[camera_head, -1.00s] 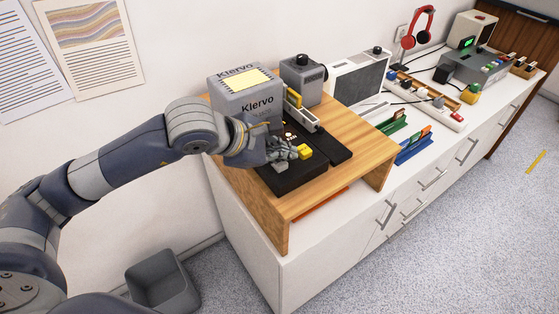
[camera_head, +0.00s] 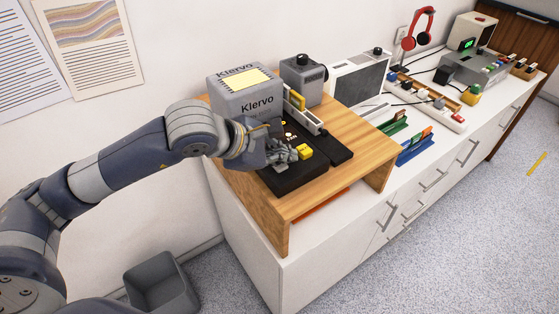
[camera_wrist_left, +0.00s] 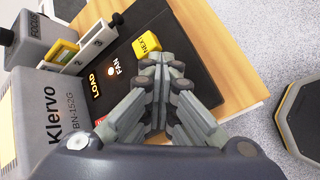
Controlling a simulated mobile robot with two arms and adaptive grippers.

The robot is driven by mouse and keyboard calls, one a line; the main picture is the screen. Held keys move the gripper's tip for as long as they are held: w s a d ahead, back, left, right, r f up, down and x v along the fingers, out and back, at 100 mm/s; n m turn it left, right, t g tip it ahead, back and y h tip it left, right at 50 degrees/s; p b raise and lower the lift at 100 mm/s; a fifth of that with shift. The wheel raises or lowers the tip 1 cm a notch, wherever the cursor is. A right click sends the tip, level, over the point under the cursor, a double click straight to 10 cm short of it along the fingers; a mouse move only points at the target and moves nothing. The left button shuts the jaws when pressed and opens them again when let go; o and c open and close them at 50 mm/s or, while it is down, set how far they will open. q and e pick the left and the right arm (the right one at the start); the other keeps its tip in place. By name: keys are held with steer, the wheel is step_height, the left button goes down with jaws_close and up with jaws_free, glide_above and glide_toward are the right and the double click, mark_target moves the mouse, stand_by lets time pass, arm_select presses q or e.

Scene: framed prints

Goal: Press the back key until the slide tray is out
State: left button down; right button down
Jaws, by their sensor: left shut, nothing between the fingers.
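The grey Klervo projector (camera_head: 245,98) stands on the wooden riser, and its side shows in the left wrist view (camera_wrist_left: 42,120). The slide tray (camera_head: 306,116), pale with a yellow part, sticks out beside it over the black key panel (camera_head: 290,184). In the left wrist view the tray (camera_wrist_left: 92,48) lies at the upper left. The yellow NEXT key (camera_head: 305,152) shows beside my fingers, also in the wrist view (camera_wrist_left: 147,45). LOAD and FAN labels are visible. No back key is visible; my fingers cover part of the panel. My left gripper (camera_head: 292,154) is shut and empty, low over the panel (camera_wrist_left: 160,95).
A dark grey box with a knob (camera_head: 303,78) stands behind the tray. A white-framed grey screen (camera_head: 360,80), coloured racks (camera_head: 413,146) and red headphones (camera_head: 416,28) lie farther right. A grey bin (camera_head: 162,283) stands on the floor. The riser's front right is bare.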

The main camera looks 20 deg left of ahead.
mark_target(282, 167)
arm_select(q)
steer(key=shift+f, duration=0.25)
stand_by(0.4)
steer(key=shift+r+p, duration=0.4)
steer(key=shift+r, duration=0.9)
step_height(282, 167, up, 5)
steer(key=shift+p, duration=1.2)
